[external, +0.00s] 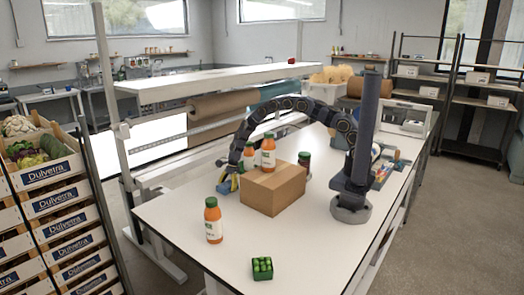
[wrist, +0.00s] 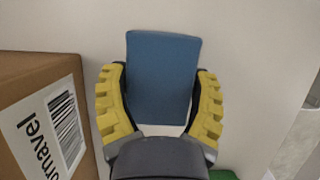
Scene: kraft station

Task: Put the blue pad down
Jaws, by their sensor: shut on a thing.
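The blue pad (wrist: 162,75) is a flat rectangle between the two yellow fingers of my gripper (wrist: 160,105) in the wrist view. The fingers are shut on its sides, and its far end sticks out beyond them. In the external view my gripper (external: 228,182) is low over the white table (external: 165,212), just left of the cardboard box. The pad is too small there to tell whether it touches the table.
The cardboard box (external: 273,188) stands close beside my gripper, with orange bottles (external: 268,153) by its top. Another orange bottle (external: 213,221) and a small green crate (external: 262,268) stand nearer the front. A dark jar (external: 304,164) stands behind the box.

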